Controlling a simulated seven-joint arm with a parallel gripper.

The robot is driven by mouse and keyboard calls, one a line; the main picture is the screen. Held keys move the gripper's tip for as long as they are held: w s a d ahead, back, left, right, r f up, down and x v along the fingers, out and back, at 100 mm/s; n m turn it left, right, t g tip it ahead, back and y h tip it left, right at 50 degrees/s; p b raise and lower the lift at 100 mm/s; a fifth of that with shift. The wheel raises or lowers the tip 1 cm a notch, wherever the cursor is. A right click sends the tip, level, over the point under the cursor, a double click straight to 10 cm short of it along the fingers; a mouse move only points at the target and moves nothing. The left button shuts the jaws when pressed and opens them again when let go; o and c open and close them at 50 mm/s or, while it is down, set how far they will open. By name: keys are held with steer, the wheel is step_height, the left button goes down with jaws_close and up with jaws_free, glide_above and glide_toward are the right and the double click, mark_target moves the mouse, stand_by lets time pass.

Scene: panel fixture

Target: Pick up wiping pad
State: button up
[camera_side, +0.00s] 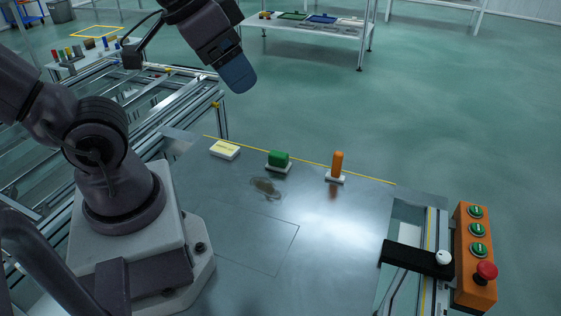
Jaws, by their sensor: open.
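Three small items stand along the far edge of the grey metal panel (330,225). A flat cream-yellow block (225,150) is at the left. An upright orange handle (337,161) on a small white base is at the right. I cannot tell for certain which is the wiping pad. My gripper (132,57) seems to be the dark part at the upper left, open and empty. Its fingers are hard to make out, and it is well apart from all three items.
An orange box (476,258) with green buttons and a red knob is at the right, beside a black bar (416,260) with a white ball. The panel's middle is clear.

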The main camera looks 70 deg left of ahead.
steer(key=shift+o, duration=1)
